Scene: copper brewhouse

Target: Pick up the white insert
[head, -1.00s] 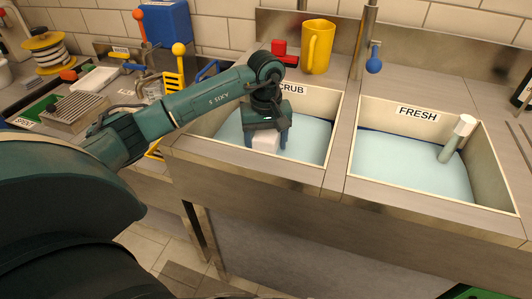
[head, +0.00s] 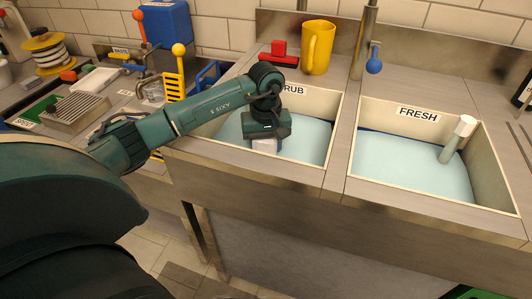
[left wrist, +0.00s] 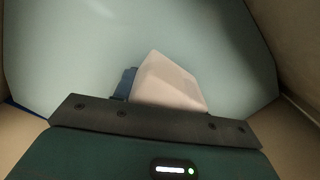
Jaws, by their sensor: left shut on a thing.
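The white insert (head: 265,147) is a pale block low in the left basin, whose label is partly hidden. My left gripper (head: 265,145) comes down over it from above and is shut on it. In the left wrist view the insert (left wrist: 168,82) shows as a pale block beyond the gripper's dark edge, with a blue finger (left wrist: 125,82) against its left side. The other finger is hidden. The insert's lower part is hidden, and I cannot tell whether it touches the basin floor. My right gripper is not in view.
Basin walls surround my left gripper.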

